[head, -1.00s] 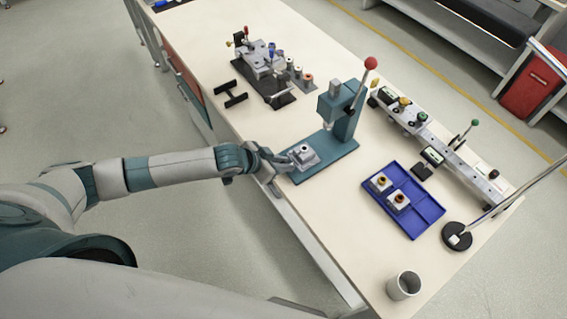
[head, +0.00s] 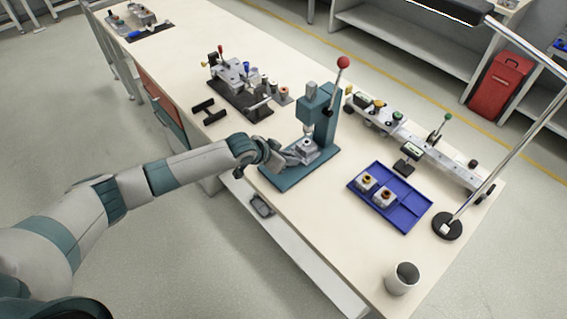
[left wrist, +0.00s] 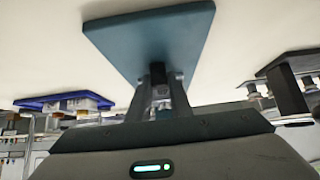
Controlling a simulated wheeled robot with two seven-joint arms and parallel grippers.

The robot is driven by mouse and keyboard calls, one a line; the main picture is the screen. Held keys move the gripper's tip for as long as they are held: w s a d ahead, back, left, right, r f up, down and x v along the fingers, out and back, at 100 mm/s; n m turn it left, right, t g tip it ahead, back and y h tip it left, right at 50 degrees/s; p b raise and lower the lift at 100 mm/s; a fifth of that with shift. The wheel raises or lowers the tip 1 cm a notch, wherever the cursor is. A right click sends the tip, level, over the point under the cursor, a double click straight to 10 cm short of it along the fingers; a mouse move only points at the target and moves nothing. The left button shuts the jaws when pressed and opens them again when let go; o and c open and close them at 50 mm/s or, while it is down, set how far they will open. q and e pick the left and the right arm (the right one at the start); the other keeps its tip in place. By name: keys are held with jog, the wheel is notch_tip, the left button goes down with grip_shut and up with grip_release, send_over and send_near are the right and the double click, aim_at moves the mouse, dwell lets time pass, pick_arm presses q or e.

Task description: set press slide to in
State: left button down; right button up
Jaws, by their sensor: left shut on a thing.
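The teal press (head: 325,120) stands on the bench with a red-ball lever and a flat teal base (head: 280,183). Its light grey press slide (head: 303,147) sits on the base, close under the ram and near the column. My left gripper (head: 288,157) reaches in from the left and is shut on the near side of the slide. The exact grip point is hard to see. In the left wrist view the gripper fingers (left wrist: 161,92) point at the teal base (left wrist: 150,38); the slide is not clear there. My right gripper is not in view.
A blue tray (head: 408,212) with two small blocks lies right of the press. A grey cup (head: 402,279) and a round black stand base (head: 447,226) are near the right end. A fixture (head: 240,85) stands behind, and a long rail unit (head: 415,135) at the right.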

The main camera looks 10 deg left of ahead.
pick_arm(q)
jog(key=c, duration=1.9)
grip_release()
jog(key=shift+w+r, duration=0.1)
jog(key=o, duration=0.3)
jog(key=shift+d, duration=0.1)
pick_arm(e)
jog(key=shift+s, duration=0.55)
